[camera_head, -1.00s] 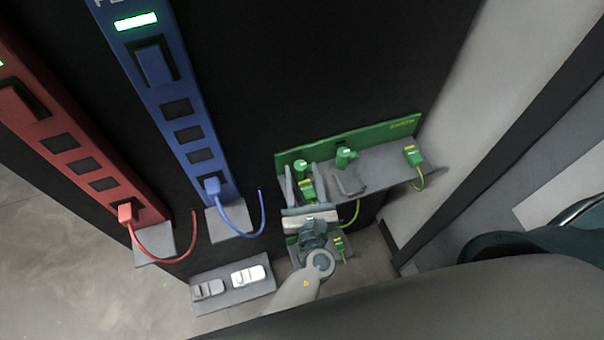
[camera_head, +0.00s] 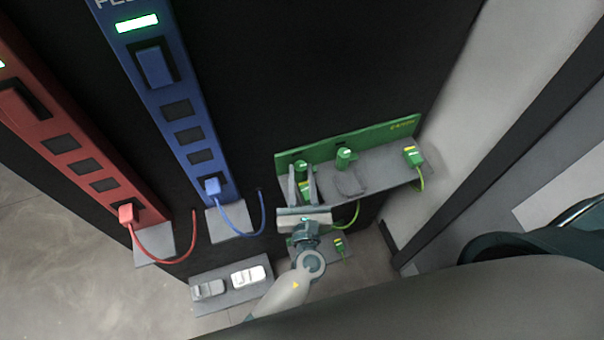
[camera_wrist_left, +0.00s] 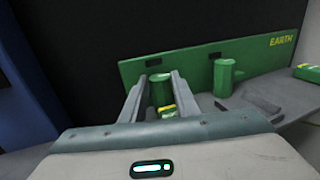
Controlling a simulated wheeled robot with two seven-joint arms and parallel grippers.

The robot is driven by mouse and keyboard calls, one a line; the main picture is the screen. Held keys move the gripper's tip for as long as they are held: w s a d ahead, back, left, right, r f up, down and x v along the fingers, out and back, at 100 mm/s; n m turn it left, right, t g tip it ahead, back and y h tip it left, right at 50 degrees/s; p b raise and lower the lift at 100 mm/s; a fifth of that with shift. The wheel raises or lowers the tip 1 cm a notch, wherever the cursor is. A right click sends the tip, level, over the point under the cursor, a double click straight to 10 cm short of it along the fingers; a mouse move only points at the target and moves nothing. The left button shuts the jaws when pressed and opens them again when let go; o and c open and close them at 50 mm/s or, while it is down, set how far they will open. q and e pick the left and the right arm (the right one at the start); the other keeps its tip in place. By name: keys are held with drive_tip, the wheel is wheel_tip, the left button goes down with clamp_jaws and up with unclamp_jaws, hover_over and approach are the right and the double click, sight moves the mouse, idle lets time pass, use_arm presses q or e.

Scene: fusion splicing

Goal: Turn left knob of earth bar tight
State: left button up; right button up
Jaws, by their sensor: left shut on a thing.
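The green earth bar (camera_head: 375,137) is on the dark panel, and its EARTH label shows in the left wrist view (camera_wrist_left: 281,41). Its left knob (camera_wrist_left: 160,88) is a green cylinder. My left gripper (camera_head: 302,172) reaches up from below, with one finger on each side of this knob, shut on it. In the left wrist view the fingers (camera_wrist_left: 158,77) flank the knob, and a green plug with a yellow label (camera_wrist_left: 168,111) sits between them, nearer the palm. The palm hides what lies below. The right knob (camera_head: 346,157) stands apart, untouched. My right gripper is out of view.
A grey shelf (camera_head: 385,172) juts below the bar, with a green plug (camera_head: 413,156) and cable at its right. Blue (camera_head: 178,85) and red (camera_head: 70,130) strips with looping cables lie left. A grey tray (camera_head: 235,292) holding two clips is lower left.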

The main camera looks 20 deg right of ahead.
use_arm(q)
drive_tip(key=shift+a+m+h, duration=0.2)
drive_tip(key=shift+m+h, duration=0.4)
drive_tip(key=shift+h, duration=0.3)
drive_tip(key=shift+w+a+f+m+g+h+b, duration=0.1)
drive_tip(key=shift+m+g+h+b, duration=0.05)
drive_tip(key=shift+m+g+h, duration=0.3)
drive_tip(key=shift+w+a+m+g+h+b, duration=0.15)
drive_tip(key=shift+m+g+h, duration=0.15)
drive_tip(key=shift+h, duration=0.25)
drive_tip(key=m+g+h+b, duration=0.2)
drive_tip(key=h, duration=0.1)
drive_tip(key=shift+w+a+f+m+h, duration=0.1)
drive_tip(key=shift+a+m+h, duration=0.1)
drive_tip(key=shift+m+h, duration=0.15)
drive_tip(key=shift+m+g+h+b, duration=0.6)
drive_tip(key=shift+g+h+b, duration=0.05)
drive_tip(key=shift+g, duration=0.2)
drive_tip(key=shift+r, duration=0.2)
drive_tip(key=o, duration=1.1)
drive_tip(key=shift+c, duration=0.2)
drive_tip(key=shift+w+a, duration=0.15)
drive_tip(key=shift+a, duration=0.1)
